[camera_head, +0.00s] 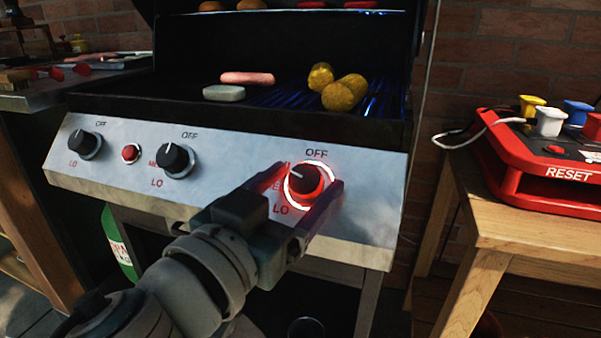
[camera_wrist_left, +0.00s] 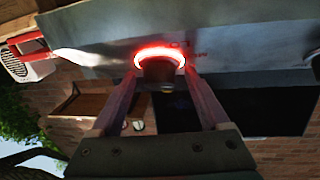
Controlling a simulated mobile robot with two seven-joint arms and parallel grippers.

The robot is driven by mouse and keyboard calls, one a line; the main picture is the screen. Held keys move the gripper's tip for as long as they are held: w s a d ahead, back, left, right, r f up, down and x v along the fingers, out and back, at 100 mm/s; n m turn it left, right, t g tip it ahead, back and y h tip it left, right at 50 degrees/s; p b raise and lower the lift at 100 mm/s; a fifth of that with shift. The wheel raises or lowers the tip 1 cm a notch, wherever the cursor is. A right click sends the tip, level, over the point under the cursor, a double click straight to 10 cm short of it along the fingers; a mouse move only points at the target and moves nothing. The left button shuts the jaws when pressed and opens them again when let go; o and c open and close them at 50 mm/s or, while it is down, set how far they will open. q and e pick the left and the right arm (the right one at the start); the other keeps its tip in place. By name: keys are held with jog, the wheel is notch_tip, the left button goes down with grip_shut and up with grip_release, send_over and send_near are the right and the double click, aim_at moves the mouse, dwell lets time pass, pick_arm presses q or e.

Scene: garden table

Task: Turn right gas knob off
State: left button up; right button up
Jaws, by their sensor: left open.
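The right gas knob (camera_head: 305,180) is on the right end of the grill's front panel (camera_head: 240,150), black with a glowing red-white ring around it. Its white pointer line points to the upper left, away from the OFF mark printed above it. My left gripper (camera_head: 304,192) is open, with one finger on each side of the knob. In the left wrist view the knob (camera_wrist_left: 160,73) sits between the two fingertips, its ring lit. I cannot tell whether the fingers touch it. My right gripper is not in view.
Two other knobs, a left one (camera_head: 85,143) and a middle one (camera_head: 175,160), and a red button (camera_head: 131,153) are on the panel. Corn (camera_head: 345,92) and a sausage (camera_head: 247,78) lie on the grate. A wooden table (camera_head: 500,235) with a red device (camera_head: 545,165) stands right.

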pick_arm(q)
grip_shut()
dwell(0.6)
